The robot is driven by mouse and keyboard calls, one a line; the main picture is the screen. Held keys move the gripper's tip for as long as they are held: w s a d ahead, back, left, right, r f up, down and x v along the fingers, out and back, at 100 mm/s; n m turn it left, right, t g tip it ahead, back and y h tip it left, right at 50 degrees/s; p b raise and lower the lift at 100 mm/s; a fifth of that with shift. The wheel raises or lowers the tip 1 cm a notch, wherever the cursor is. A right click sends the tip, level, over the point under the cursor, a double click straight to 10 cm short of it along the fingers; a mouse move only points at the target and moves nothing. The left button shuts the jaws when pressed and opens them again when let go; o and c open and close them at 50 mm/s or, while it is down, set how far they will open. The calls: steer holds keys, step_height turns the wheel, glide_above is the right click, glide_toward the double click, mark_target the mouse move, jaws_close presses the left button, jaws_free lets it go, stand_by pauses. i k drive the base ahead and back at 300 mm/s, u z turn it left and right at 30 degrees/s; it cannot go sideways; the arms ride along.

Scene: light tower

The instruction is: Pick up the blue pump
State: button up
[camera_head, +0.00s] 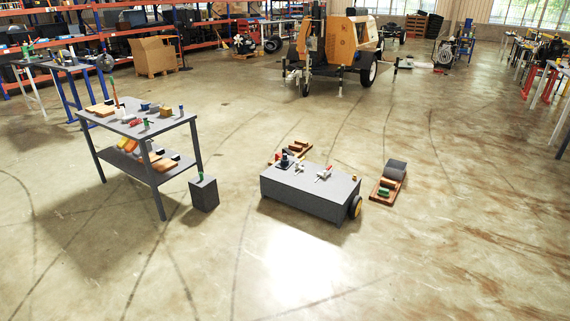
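I cannot tell for sure which thing is the blue pump; the items are small and far off. A small blue object (146,106) lies on the top of the grey two-level table (168,127) at the left. A small upright blue item (181,110) stands near that table's right corner. A dark, bluish device (284,161) sits on the left part of the low grey wheeled box (305,197) at the centre. My gripper is not in view.
A grey block (203,194) with a green item on top stands by the table. Wooden boards with parts lie on the floor beside the wheeled box, including a grey-topped one (388,182). A yellow light tower trailer (340,45) stands behind. The front floor is clear.

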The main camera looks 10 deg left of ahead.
mark_target(285, 163)
steer(key=u, duration=0.45)
steer(key=i, duration=1.2)
steer(key=u, duration=0.75)
steer(key=i, duration=0.9)
steer(key=u, duration=0.35)
steer(key=i, duration=1.65)
steer(key=z, duration=0.5)
steer(key=i, duration=1.6)
steer(key=z, duration=0.45)
